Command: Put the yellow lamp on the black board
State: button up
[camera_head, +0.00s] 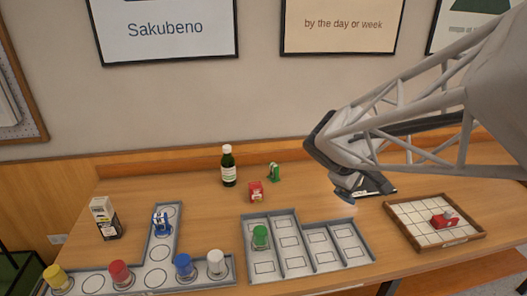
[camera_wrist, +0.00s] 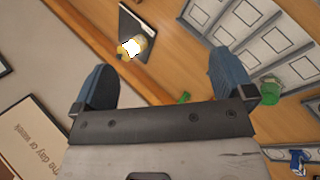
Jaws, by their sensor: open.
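The black board (camera_wrist: 141,24) lies on the table in the wrist view; in the head view a strip of it (camera_head: 379,188) shows behind my gripper. A yellow lamp (camera_wrist: 144,41) with a bright white face is at the board's near edge in the wrist view, overlapping it. Whether its whole base rests on the board I cannot tell. In the head view my gripper hides this lamp. My gripper (camera_head: 347,194) is low over the table beside the board. Its blue fingers are spread, with nothing gripped between them (camera_wrist: 160,68). Another yellow-topped piece (camera_head: 56,274) stands at the far left.
A grey tray (camera_head: 283,276) holds a green piece (camera_head: 260,236). A tray at left (camera_head: 216,279) holds red, blue and white pieces. A bottle (camera_head: 228,168), red box (camera_head: 256,191) and green item (camera_head: 274,173) stand behind. A wooden tray (camera_head: 403,232) with a red item is at right.

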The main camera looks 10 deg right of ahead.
jog(key=s+a+r+m+y, duration=0.1)
jog(key=s+a+m+y, duration=0.5)
jog(key=s+a, duration=0.8)
jog(key=s+y, duration=0.1)
jog(key=s, duration=0.1)
jog(key=shift+s+r+m, duration=0.25)
jog(key=shift+s+m, duration=0.05)
jog(key=shift+s, duration=0.05)
jog(key=shift+a, duration=0.1)
